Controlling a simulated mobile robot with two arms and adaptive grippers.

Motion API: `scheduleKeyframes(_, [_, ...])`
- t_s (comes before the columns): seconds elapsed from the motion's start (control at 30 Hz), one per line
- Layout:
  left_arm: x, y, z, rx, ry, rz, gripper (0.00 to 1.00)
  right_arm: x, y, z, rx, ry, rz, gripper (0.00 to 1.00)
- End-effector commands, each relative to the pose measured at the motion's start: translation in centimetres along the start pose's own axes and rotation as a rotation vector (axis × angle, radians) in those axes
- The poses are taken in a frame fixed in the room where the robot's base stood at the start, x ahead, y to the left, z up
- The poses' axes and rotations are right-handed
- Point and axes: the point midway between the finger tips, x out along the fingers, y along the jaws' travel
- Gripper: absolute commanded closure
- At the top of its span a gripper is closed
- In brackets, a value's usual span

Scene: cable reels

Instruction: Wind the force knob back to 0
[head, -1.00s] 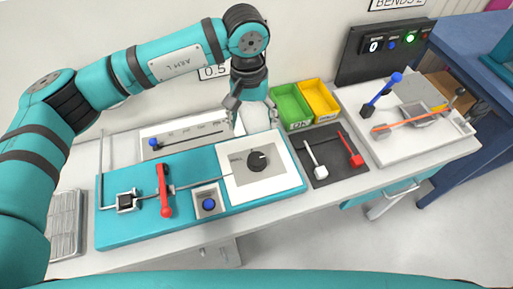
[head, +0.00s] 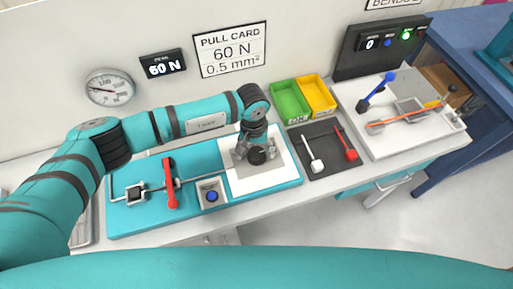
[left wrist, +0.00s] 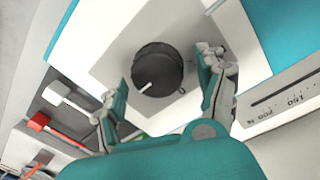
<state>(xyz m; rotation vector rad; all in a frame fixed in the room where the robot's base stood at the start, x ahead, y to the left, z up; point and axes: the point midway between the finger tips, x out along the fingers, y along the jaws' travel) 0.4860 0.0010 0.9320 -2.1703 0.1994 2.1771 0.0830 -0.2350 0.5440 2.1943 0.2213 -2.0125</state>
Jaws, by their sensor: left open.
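The force knob (head: 257,156) is a round black knob on a white plate (head: 275,176) at the right end of the teal fixture. In the left wrist view the knob (left wrist: 158,72) shows a white pointer mark on its top. My left gripper (head: 250,152) is over the knob. In the left wrist view its open fingers (left wrist: 165,88) stand on both sides of the knob, with gaps between them and it. My right gripper is in neither view.
A red lever (head: 170,184) and a blue button (head: 212,196) are on the teal fixture. A dark mat (head: 322,168) with white and red handled tools lies to the right. Green (head: 290,103) and yellow (head: 318,92) bins stand behind it. A round gauge (head: 110,88) is on the wall.

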Motion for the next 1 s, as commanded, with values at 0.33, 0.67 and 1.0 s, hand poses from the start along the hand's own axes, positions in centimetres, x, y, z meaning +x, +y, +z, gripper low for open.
scheduleKeyframes(0.33, [0.0,0.0,0.0,0.000,-0.001,0.000,0.46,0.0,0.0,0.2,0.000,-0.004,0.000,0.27])
scheduleKeyframes(0.67, [0.0,0.0,0.0,-0.001,-0.001,0.000,0.83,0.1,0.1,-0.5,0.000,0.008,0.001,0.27])
scheduleKeyframes(1.0, [0.3,-0.1,0.0,-0.072,0.004,-0.001,0.83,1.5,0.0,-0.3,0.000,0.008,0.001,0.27])
